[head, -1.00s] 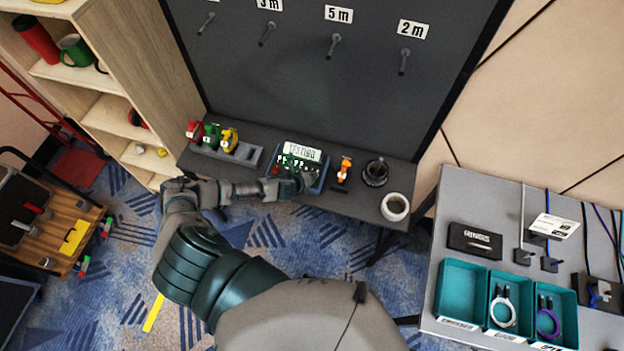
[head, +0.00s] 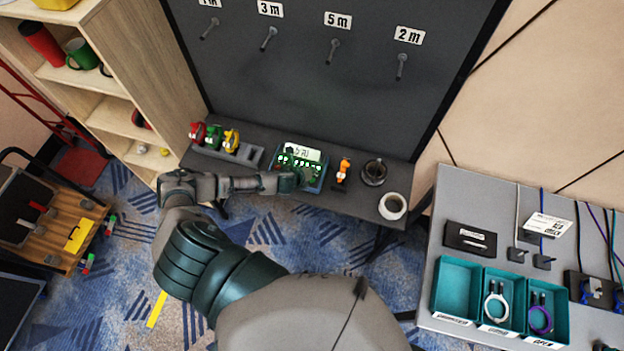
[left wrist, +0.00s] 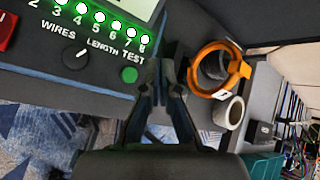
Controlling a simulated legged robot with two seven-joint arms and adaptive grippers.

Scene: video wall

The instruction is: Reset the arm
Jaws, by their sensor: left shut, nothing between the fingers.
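My left gripper (head: 303,180) is at the front of the cable tester (head: 306,172), its arm coming in from the left. In the left wrist view the gripper (left wrist: 172,78) is shut and empty, just right of the tester's green TEST button (left wrist: 129,74). Whether it touches the tester is not clear. The tester's panel (left wrist: 95,55) shows a row of green-lit numbers, a black knob (left wrist: 68,122) and part of a red button (left wrist: 5,30). Its display is lit, with writing too small to read surely. My right gripper is not in view.
Right of the tester on the narrow shelf are an orange tool (head: 343,170), a black spool (head: 374,172) and a white tape roll (head: 392,206). Red, green and yellow tools stand in a grey holder (head: 240,152) at left. A grey table (head: 450,215) with teal bins stands at right.

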